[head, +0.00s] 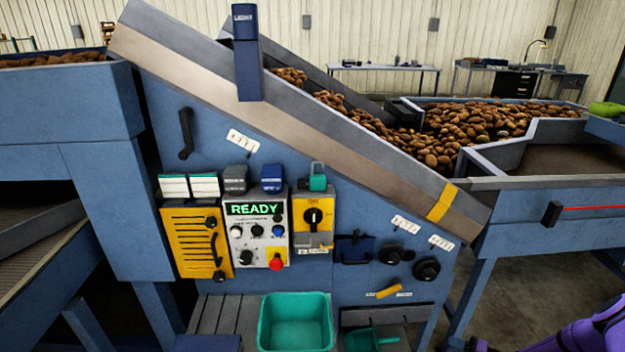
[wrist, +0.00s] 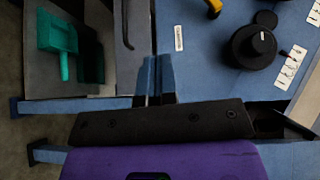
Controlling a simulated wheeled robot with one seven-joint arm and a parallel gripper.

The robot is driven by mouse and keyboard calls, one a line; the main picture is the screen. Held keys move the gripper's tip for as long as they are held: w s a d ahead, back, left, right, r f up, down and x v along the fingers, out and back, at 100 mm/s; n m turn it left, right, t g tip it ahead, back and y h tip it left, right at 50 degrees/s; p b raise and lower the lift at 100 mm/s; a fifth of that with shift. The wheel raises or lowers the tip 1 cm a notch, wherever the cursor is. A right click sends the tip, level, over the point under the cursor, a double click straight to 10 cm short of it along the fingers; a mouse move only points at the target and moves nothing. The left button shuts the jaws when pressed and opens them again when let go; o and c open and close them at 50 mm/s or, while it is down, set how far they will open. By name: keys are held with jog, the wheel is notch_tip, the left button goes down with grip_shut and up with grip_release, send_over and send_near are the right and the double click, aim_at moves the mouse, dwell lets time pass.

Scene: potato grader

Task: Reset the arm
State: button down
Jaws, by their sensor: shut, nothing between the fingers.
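My gripper (wrist: 158,62) shows in the wrist view, with its two narrow fingers side by side and shut on nothing. Its dark mount and my purple wrist fill the bottom of that view. The fingers are in front of the blue machine panel, and no contact with it shows. In the head view my purple arm shows only at the bottom right corner, and the fingers cannot be made out there.
In the wrist view a black knob (wrist: 254,48) is right of the fingers and a green scoop (wrist: 57,38) is left. In the head view, potatoes (head: 490,118) lie on the grader, a green bin (head: 295,296) stands below the READY panel (head: 255,209), and floor shows at right.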

jog(key=w+a+r+n+g+h, duration=0.1)
jog(key=w+r+n+g, duration=0.15)
jog(key=r, duration=0.95)
jog(key=w+a+r+n+g+h, duration=0.15)
jog(key=r+g, duration=0.25)
jog(key=r, duration=0.8)
jog(key=w+r+n+g+h, duration=0.1)
jog(key=w+r+n+g, duration=0.15)
jog(key=r, duration=1.05)
jog(key=s+a+r+g+h, duration=0.1)
jog(key=a+r+h, duration=0.1)
jog(key=r, duration=0.5)
jog(key=s+a+r+g+h, duration=0.1)
jog(key=s+a+r, duration=0.15)
jog(key=r, duration=0.45)
jog(key=s+a+r+n+t+h, duration=0.1)
jog(key=s+a+r+h, duration=0.25)
jog(key=s+r, duration=0.45)
jog(key=s+a+r+t+h, duration=0.15)
jog(key=s+a+r, duration=0.3)
jog(key=r, duration=0.55)
jog(key=s+a+r+t+h, duration=0.1)
jog(key=s+r+t, duration=0.1)
jog(key=s, duration=0.8)
jog(key=s+a+r+t+h, duration=0.1)
jog(key=s+r+t+h, duration=0.1)
jog(key=s, duration=0.7)
jog(key=shift+s+r+m, duration=0.35)
jog(key=shift+r, duration=0.3)
